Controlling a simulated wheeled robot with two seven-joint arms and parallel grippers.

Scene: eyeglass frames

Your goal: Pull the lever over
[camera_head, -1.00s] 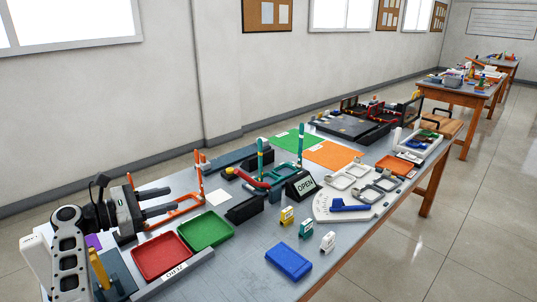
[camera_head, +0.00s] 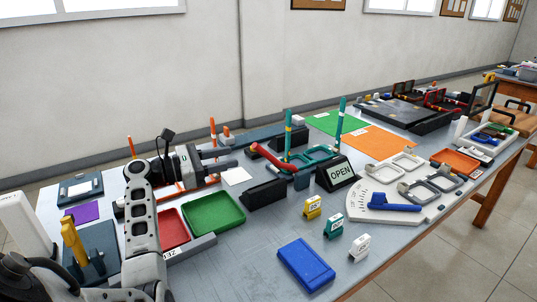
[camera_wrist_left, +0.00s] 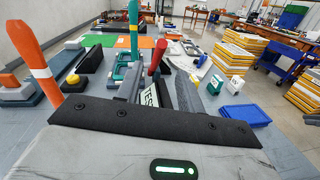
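A red lever (camera_head: 268,158) with a curved handle leans to the left on a dark base between teal posts, just behind the black OPEN sign (camera_head: 340,172). A red handle (camera_wrist_left: 158,56) also shows in the left wrist view. My left gripper (camera_head: 222,159) is left of the red lever, apart from it. Its two fingers point right with a gap between them, and nothing shows between them. My right gripper is out of view.
Orange posts (camera_head: 213,135) stand close around my left gripper. Red and green trays (camera_head: 213,213) lie in front of it. A yellow handle (camera_head: 72,240) stands on a dark base at left. A blue pointer (camera_head: 395,207) lies on a white dial. A blue tray (camera_head: 305,264) is at the front.

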